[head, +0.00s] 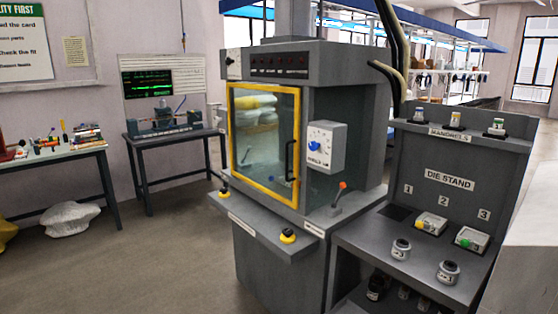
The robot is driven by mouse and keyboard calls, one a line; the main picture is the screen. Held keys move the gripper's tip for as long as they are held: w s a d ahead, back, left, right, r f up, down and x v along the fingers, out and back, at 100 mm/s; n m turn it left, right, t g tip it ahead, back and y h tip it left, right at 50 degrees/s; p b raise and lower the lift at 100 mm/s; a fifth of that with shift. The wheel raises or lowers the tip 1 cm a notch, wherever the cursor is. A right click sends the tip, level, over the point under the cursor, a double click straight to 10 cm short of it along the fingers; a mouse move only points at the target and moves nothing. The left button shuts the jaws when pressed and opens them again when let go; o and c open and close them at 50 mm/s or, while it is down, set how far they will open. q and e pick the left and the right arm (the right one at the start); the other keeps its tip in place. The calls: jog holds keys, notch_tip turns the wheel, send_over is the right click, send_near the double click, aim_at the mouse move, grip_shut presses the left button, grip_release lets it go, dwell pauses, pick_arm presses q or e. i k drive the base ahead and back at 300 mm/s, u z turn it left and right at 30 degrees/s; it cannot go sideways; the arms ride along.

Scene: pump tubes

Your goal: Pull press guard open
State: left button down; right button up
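The press (345,110) is a grey cabinet in the middle of the head view. Its guard (262,188) is a clear panel in a yellow frame on the front, and it appears closed. A black upright handle (289,160) sits at the guard's right side. Neither of my grippers shows in the head view. White and yellow shapes show in or through the clear panel; I cannot tell which.
A grey ledge (255,222) with two yellow-based buttons juts out below the guard. A control box (325,147) with a blue knob and an orange-tipped lever (339,193) are right of it. The die stand (455,150) stands at right.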

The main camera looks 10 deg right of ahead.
aim_at(298, 92)
jog(key=u, duration=0.3)
jog(key=i, duration=1.65)
jog(key=z, duration=0.5)
